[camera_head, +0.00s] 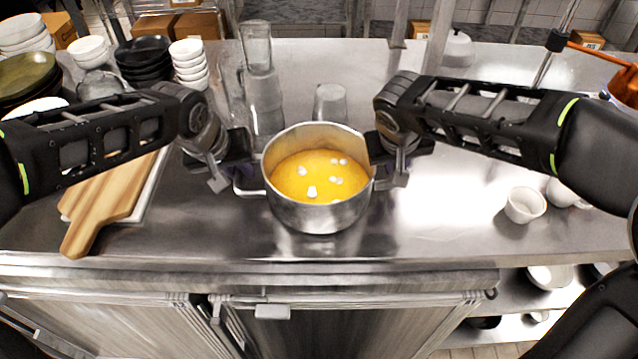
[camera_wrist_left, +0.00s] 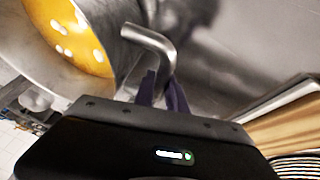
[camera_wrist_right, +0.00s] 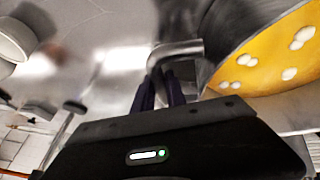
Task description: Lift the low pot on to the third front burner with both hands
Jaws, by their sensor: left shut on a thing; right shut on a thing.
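The low pot (camera_head: 318,214) is a steel pot of yellow-orange liquid with several white pieces floating in it, upright in front of me over the steel counter. My left gripper (camera_head: 240,174) is shut on its left handle (camera_head: 249,192); the left wrist view shows the fingers around the bent metal handle (camera_wrist_left: 152,42). My right gripper (camera_head: 384,166) is shut on the opposite handle, which shows in the right wrist view (camera_wrist_right: 176,50). I cannot tell for sure whether the pot's base touches the counter. No burner shows in these views.
A wooden board (camera_head: 104,205) lies at the left. Glass jars (camera_head: 262,95) and an upturned glass (camera_head: 330,104) stand just behind the pot. Stacked bowls (camera_head: 145,63) are at the back left. A small white cup (camera_head: 525,204) is at the right.

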